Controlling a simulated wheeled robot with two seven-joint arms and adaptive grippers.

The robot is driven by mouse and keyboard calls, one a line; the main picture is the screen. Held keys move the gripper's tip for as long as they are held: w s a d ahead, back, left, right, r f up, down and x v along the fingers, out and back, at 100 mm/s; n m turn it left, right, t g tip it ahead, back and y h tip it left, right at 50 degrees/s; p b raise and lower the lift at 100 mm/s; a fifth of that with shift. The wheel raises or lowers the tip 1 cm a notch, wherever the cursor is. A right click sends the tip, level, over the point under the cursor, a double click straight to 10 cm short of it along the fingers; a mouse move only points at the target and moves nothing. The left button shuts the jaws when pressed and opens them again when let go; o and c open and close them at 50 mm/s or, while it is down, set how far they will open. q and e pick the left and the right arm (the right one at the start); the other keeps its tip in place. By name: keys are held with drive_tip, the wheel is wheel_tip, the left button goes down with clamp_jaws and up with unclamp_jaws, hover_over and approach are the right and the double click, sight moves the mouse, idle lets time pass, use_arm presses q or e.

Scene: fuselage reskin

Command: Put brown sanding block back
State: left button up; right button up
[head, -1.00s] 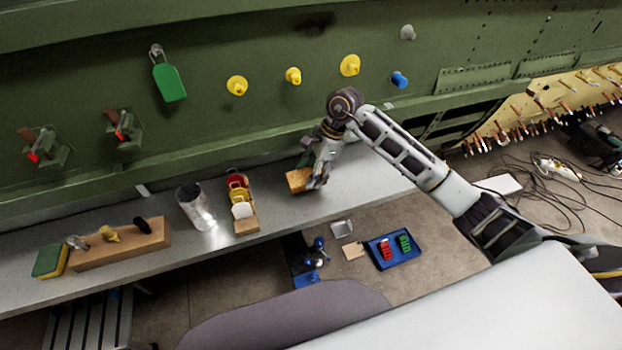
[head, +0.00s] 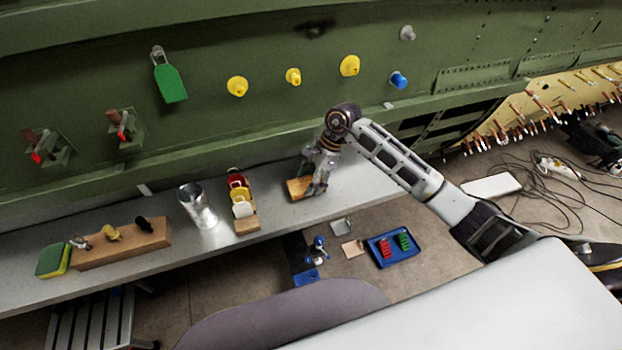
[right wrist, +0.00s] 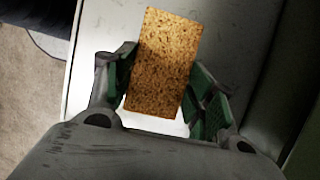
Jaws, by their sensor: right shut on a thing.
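The brown sanding block (head: 299,187) is at the right part of the grey metal shelf, under my right gripper (head: 316,187). In the right wrist view the block (right wrist: 163,62) is a speckled brown slab between the green-padded fingers of my right gripper (right wrist: 166,88). The gripper is shut on it, with the block reaching out past the fingertips. I cannot tell whether the block touches the shelf. My left gripper is not in view.
On the shelf (head: 360,180) left of the block stand a wooden rack with red, yellow and white pieces (head: 241,208), a metal cup (head: 197,206), a wooden holder (head: 122,246) and a green-yellow sponge (head: 53,260). The green panel (head: 230,120) rises behind.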

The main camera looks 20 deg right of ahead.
drive_tip(key=shift+f, duration=0.15)
drive_tip(key=o, duration=0.9)
drive_tip(key=shift+d+r, duration=0.1)
drive_tip(key=shift+r, duration=0.25)
drive_tip(key=b+v, duration=0.2)
drive_tip(key=v, duration=0.9)
drive_tip(key=shift+r+b, duration=0.3)
drive_tip(key=shift+b, duration=0.1)
